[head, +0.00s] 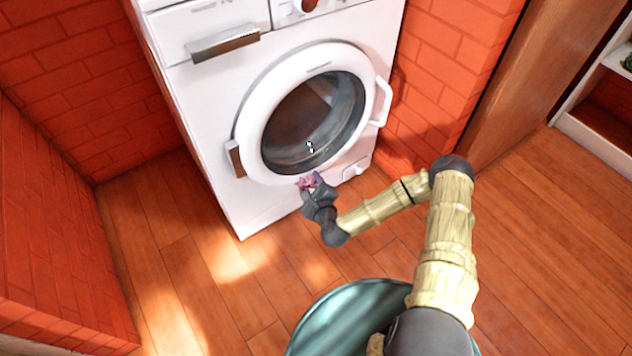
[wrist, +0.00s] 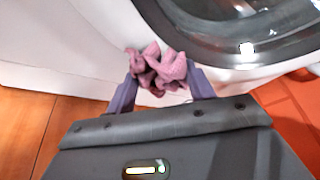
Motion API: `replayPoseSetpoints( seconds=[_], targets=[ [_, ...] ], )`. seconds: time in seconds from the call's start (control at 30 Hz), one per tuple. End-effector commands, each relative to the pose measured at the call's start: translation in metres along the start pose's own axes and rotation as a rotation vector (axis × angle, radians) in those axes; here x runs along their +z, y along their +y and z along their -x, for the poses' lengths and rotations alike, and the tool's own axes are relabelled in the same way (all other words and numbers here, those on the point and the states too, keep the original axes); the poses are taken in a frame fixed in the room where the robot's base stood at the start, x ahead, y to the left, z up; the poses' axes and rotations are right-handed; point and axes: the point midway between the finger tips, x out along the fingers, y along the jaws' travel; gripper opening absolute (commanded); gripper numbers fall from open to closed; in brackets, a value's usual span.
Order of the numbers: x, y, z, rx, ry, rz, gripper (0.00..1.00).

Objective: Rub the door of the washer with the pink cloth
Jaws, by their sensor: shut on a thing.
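The white washer (head: 215,130) stands against the brick wall. Its round door (head: 335,65) is closed, with a white rim, dark glass and a handle on the right; the door also shows at the top of the wrist view (wrist: 235,62). My gripper (head: 309,186) is shut on the crumpled pink cloth (wrist: 157,70), which sticks out past the fingertips. In the head view the cloth (head: 306,182) is at the lower edge of the door rim. I cannot tell whether it touches the door.
Red brick walls (head: 55,190) stand to the left and behind the washer. A wooden panel (head: 520,75) and a white shelf (head: 590,135) are at the right. The wooden floor (head: 185,280) in front of the washer is clear.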

Motion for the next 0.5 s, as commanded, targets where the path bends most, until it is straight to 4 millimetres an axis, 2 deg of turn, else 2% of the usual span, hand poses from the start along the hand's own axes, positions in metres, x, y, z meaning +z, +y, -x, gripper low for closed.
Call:
replayPoseSetpoints(
  seconds=[0.17,0.5],
  targets=[
    [0.0074,0.008,0.0021,0.002,-0.001,0.0,0.35],
    [0.0074,0.0084,0.0033,0.002,-0.002,0.0,0.35]
  ],
)
